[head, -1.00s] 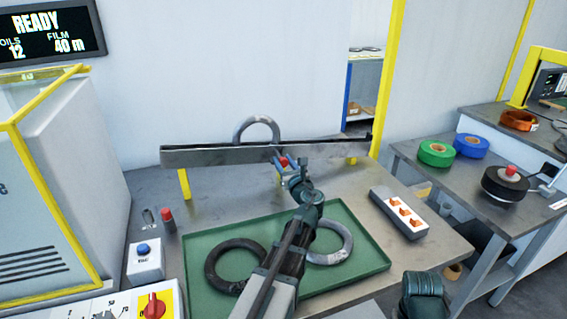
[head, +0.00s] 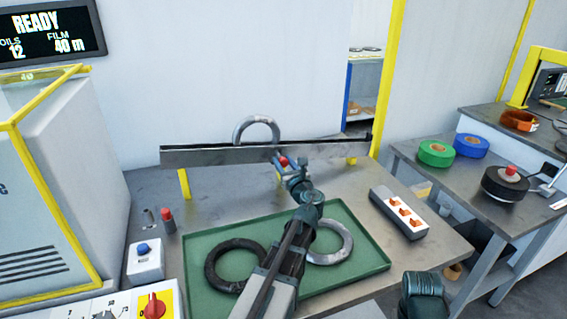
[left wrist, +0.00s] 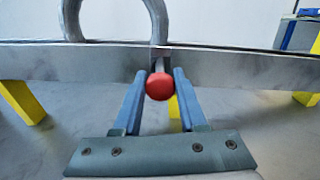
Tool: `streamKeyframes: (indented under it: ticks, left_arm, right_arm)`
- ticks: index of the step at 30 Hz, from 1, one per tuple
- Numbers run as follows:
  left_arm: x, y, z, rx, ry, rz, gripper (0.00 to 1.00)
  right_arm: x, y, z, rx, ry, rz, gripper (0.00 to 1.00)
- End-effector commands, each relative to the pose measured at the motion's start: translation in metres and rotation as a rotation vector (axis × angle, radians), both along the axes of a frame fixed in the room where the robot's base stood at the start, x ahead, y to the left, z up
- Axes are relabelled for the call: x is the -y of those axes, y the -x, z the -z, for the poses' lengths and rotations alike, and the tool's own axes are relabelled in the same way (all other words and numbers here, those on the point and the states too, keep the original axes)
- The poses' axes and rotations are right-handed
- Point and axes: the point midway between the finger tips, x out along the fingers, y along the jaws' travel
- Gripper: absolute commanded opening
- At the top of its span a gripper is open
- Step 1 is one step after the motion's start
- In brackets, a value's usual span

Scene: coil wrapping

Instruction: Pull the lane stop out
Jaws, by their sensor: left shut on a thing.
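The lane stop is a pin with a red knob (head: 284,161), set at the front wall of the long grey lane (head: 215,157). It also shows in the left wrist view (left wrist: 159,87), where its grey shank meets the wall. My left gripper (left wrist: 160,78) is shut on the lane stop, with one blue finger on each side of it. In the head view my left gripper (head: 285,165) partly hides the pin. A grey coil (head: 256,125) stands upright in the lane, just left of the stop. Its lower part is hidden behind the wall.
A green tray (head: 365,250) with two coils, one dark (head: 212,270) and one grey (head: 346,242), lies under my left arm. A box with orange switches (head: 400,214) stands on the right. A button box (head: 146,260) stands on the left.

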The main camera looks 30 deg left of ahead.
Motion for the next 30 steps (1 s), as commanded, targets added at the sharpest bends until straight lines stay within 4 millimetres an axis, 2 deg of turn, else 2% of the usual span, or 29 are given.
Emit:
streamKeyframes:
  ticks: [9, 17, 18, 22, 23, 30]
  left_arm:
    - [0.033, 0.029, 0.000, 0.000, 0.000, 0.004, 0.00]
    - [0.035, 0.029, 0.001, 0.001, 0.002, 0.001, 0.00]
    - [0.035, 0.030, 0.001, 0.000, 0.003, 0.001, 0.43]
    - [0.034, 0.030, 0.001, 0.000, 0.001, 0.001, 0.66]
    - [0.034, 0.029, 0.000, 0.000, 0.001, 0.001, 0.70]
    - [0.034, 0.029, 0.000, 0.000, 0.000, 0.000, 0.70]
  right_arm:
    - [0.000, 0.000, 0.000, 0.000, 0.000, 0.000, 0.62]
    - [0.000, 0.000, 0.000, 0.000, 0.000, 0.000, 0.62]
    - [0.000, 0.000, 0.000, 0.000, 0.000, 0.000, 0.62]
    - [0.000, 0.000, 0.000, 0.000, 0.000, 0.000, 0.62]
    - [0.000, 0.000, 0.000, 0.000, 0.000, 0.000, 0.62]
    - [0.000, 0.000, 0.000, 0.000, 0.000, 0.000, 0.62]
